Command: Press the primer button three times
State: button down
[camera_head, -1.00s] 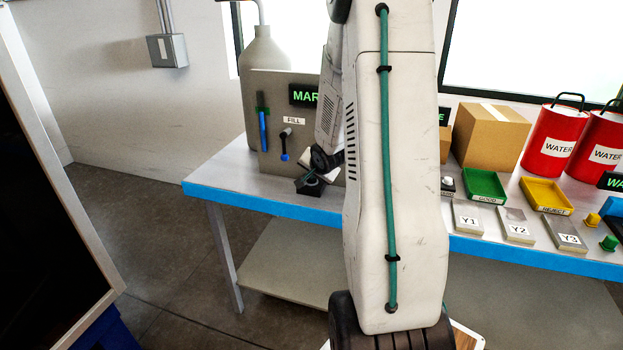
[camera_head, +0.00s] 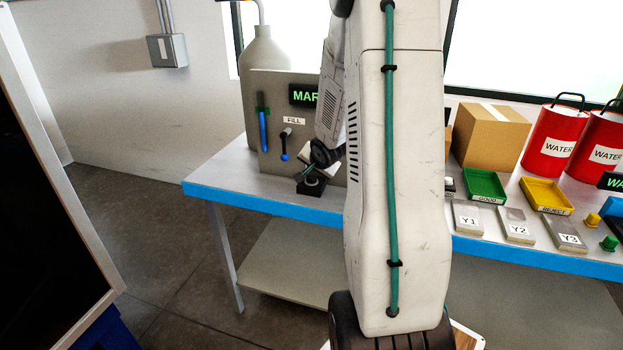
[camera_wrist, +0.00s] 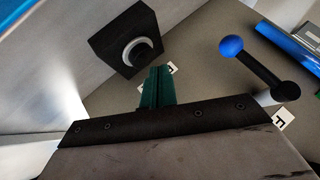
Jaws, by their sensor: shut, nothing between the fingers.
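The primer button is a dark round cap in a pale ring on a black block (camera_head: 311,189) near the front edge of the bench. In the wrist view the button (camera_wrist: 143,54) on its block shows at upper left, facing the camera at a slant. My gripper (camera_wrist: 157,76) has its green fingers together, with nothing between them. The fingertips point toward the block's lower right side in that view, and a gap seems to separate them from the cap. In the head view my gripper (camera_head: 305,172) is just above the block, partly hidden by my wrist.
A lever with a blue knob (camera_head: 284,156) stands on the panel (camera_head: 275,84) under the FILL label, close behind the block. A blue level gauge (camera_head: 263,130) is left of it. Trays, labelled plates and red WATER cans (camera_head: 553,141) fill the bench's right side.

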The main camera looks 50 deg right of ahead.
aim_at(312, 180)
jog(key=shift+r, duration=2.55)
dwell(0.7)
notch_tip(312, 180, up, 4)
jog(key=shift+f, duration=0.1)
dwell(0.4)
jog(key=shift+f, duration=0.15)
jog(key=shift+f, duration=4.3)
